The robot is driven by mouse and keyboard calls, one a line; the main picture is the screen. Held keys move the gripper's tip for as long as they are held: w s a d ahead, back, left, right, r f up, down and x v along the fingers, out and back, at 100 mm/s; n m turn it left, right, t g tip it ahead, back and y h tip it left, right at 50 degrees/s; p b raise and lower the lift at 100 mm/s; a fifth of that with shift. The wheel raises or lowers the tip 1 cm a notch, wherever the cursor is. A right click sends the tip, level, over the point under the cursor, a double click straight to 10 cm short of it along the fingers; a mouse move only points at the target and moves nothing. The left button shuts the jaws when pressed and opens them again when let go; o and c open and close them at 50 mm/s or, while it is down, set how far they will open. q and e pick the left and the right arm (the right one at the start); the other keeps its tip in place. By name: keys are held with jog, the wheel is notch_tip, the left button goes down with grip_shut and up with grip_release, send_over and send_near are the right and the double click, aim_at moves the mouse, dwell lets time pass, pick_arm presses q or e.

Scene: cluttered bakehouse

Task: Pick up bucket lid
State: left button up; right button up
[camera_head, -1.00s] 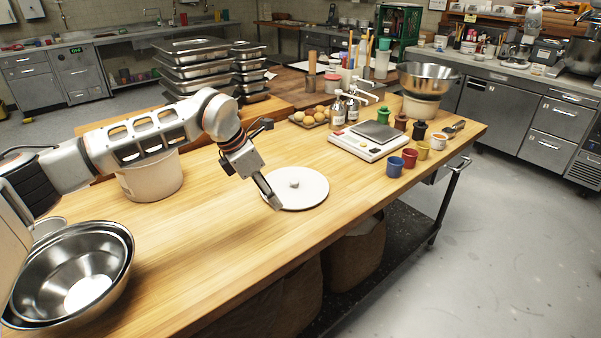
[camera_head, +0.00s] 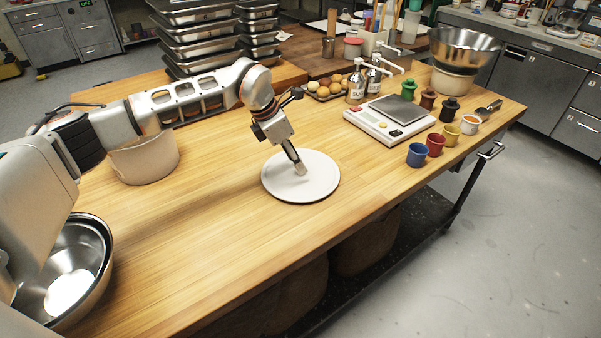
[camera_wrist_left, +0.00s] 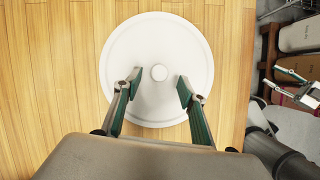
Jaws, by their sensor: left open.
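Steel bowls (camera_head: 95,250) stand at the near left. A scale (camera_head: 388,121), eggs (camera_head: 336,86), bottles (camera_head: 356,86) and several small cups (camera_head: 435,145) stand right of the lid. Stacked steel trays (camera_head: 195,40) are behind. The wood around the lid is clear.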

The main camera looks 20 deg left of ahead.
pick_arm(q)
jog(key=shift+x, duration=1.35)
jog(key=shift+w, duration=0.15)
grip_shut()
jog(key=shift+r, duration=0.1)
jog(key=shift+r, duration=0.1)
